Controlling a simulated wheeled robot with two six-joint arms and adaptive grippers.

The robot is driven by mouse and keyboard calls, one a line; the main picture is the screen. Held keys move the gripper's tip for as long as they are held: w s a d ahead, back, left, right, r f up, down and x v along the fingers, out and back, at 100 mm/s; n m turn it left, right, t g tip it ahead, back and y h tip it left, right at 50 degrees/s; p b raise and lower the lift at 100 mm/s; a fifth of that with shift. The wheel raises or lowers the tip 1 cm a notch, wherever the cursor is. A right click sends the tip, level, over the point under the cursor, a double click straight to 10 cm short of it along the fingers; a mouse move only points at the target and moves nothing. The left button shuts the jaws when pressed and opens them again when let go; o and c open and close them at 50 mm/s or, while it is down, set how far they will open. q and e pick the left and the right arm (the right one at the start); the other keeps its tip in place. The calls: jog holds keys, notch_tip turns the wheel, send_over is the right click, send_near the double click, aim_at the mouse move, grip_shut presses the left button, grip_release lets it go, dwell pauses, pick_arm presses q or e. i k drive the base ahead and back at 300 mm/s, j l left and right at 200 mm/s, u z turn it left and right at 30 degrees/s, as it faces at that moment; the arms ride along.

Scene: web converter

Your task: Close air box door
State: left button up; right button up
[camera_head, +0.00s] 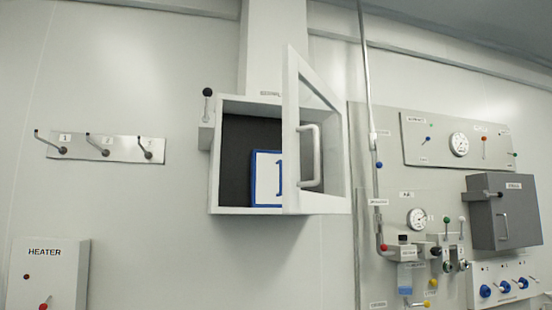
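The air box (214,180) is a light grey wall box in the upper middle of the head view, with a dark inside. Its door (291,130) is hinged on the right and stands open, swung out towards me. The door has a glass pane and a light grey vertical handle (316,156). A blue-framed white card marked 1 (265,178) shows inside the box, partly hidden behind the door frame. Neither of my grippers is in view.
A black-knobbed lever (207,93) is on the box's left side. A hook rail (108,148) and a heater box (48,272) are to the left. A vertical pipe (367,90) and a panel with gauges, valves and a dark grey box (505,211) are to the right.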

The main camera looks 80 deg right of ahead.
aim_at(295, 201)
jog(key=z, duration=3)
